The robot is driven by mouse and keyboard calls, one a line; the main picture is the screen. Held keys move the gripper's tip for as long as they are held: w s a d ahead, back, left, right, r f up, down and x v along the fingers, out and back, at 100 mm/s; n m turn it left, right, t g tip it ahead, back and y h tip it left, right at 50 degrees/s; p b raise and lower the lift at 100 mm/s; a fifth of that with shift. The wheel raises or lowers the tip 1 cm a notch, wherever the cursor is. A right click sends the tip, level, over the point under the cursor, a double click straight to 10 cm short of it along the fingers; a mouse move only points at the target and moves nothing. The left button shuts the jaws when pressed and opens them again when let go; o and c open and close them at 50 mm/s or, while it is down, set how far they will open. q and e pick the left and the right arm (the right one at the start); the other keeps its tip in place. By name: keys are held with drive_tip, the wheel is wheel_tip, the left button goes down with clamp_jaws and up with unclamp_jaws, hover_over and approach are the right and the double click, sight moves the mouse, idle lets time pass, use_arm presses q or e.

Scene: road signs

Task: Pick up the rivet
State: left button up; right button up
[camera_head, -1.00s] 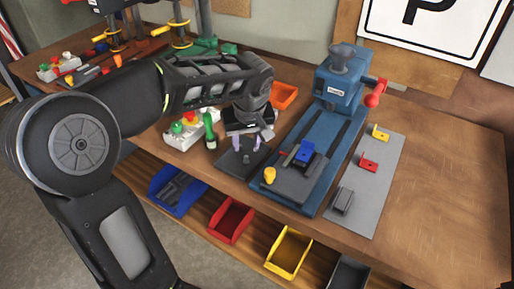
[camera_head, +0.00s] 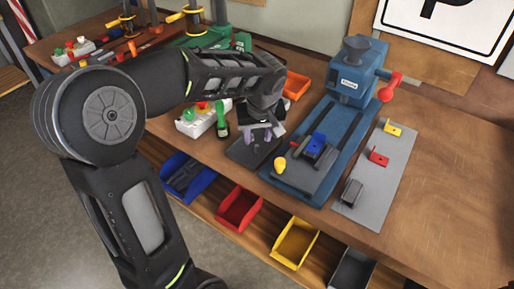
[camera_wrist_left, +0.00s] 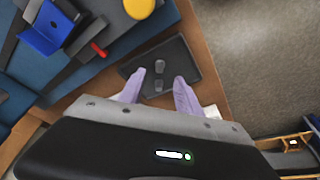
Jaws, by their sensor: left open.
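Two small grey pieces, which look like rivets (camera_wrist_left: 160,66), sit on a dark flat tray (camera_wrist_left: 193,60) in the left wrist view. In the head view the dark tray (camera_head: 240,149) lies on the bench left of the blue press, and the rivets cannot be made out. My left gripper (camera_head: 272,136) is open above the tray's right part. In the wrist view its lilac fingers (camera_wrist_left: 160,86) point at the tray, one on each side of the nearer grey piece. Contact cannot be told. My right gripper is not in view.
A blue press (camera_head: 352,80) with a yellow knob (camera_head: 280,164) and a blue block (camera_head: 316,144) stands close to the right. A grey plate (camera_head: 372,200) with small parts lies beyond it. Coloured bins (camera_head: 239,208) sit below the bench edge.

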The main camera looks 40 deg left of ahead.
sight(257, 150)
use_arm(q)
drive_tip(key=p+x, duration=0.1)
drive_tip(key=x, duration=0.4)
drive_tip(key=shift+w, duration=0.1)
drive_tip(key=shift+c, duration=0.6)
clamp_jaws()
